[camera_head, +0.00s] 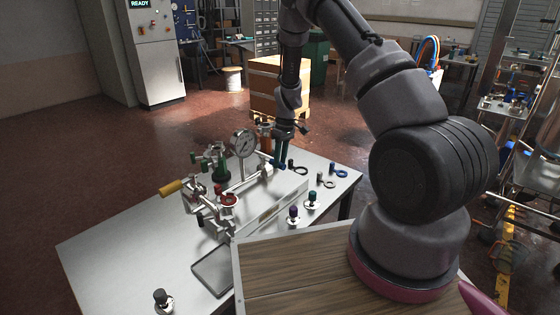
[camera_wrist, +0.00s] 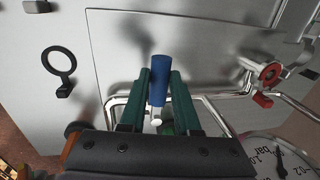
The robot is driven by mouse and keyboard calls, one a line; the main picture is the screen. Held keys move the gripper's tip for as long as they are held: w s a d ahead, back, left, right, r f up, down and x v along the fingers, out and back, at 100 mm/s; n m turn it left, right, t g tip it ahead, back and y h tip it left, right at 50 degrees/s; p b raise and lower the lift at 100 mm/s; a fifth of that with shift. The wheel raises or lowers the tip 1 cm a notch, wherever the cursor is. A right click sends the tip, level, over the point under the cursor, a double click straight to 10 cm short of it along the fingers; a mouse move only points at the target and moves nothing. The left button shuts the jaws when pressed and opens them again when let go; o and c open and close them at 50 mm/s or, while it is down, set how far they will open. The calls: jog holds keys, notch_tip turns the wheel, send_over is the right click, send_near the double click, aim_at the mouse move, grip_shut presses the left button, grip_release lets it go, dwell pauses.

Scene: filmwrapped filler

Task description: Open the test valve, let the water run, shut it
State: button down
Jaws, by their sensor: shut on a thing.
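The test rig stands on the pale table (camera_head: 110,255), with a round pressure gauge (camera_head: 243,143), a red handwheel (camera_head: 229,198) and a yellow lever handle (camera_head: 173,187). My gripper (camera_head: 282,158) is at the rig's far right end. In the wrist view my gripper (camera_wrist: 158,88) has its two green fingers on either side of a blue handle (camera_wrist: 158,75) and is shut on it. A white stub (camera_wrist: 156,121) shows below the handle. Part of the gauge dial (camera_wrist: 275,160) and a red wheel (camera_wrist: 268,75) on bent metal pipes also show there. No running water can be made out.
A shallow grey tray (camera_head: 212,290) lies at the table's front. A black knob (camera_head: 161,298), a purple knob (camera_head: 293,212) and a teal knob (camera_head: 312,197) stand around the rig. Black and blue rings lie at right. The table's left part is clear.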

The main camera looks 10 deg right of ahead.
jog(key=shift+d, duration=0.1)
jog(key=w+d+n+g+h, duration=0.1)
jog(key=w+d+n+h, duration=0.1)
jog(key=w+n, duration=0.5)
jog(key=shift+d+n, duration=0.35)
jog(key=shift+n, duration=2.15)
jog(key=shift+w, duration=0.1)
jog(key=c, duration=0.6)
grip_release()
jog(key=shift+c, duration=0.2)
notch_tip(320, 180, up, 11)
jog(key=w, duration=0.2)
jog(key=shift+a+f, duration=0.15)
jog(key=shift+f, duration=0.05)
